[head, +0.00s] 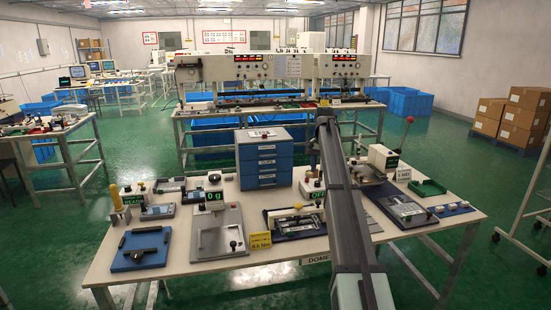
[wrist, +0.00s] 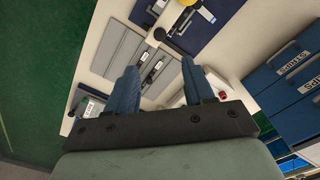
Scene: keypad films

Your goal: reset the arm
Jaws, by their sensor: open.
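My gripper (wrist: 160,75) shows in the wrist view with its two blue fingers spread apart and nothing held between them. It is above the white workbench, which shows in the head view (head: 130,255). In the head view my arm reaches up from the bottom edge across the bench, and the gripper is largely hidden behind it. Small black and white parts (wrist: 152,72) show beyond the fingers, apparently below them.
A blue drawer cabinet (head: 265,165) stands at the back of the bench, left of my arm; drawers show close at right in the wrist view (wrist: 300,85). A grey-plated fixture (head: 218,240), blue tray (head: 140,250) and green tray (head: 428,188) are on the bench.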

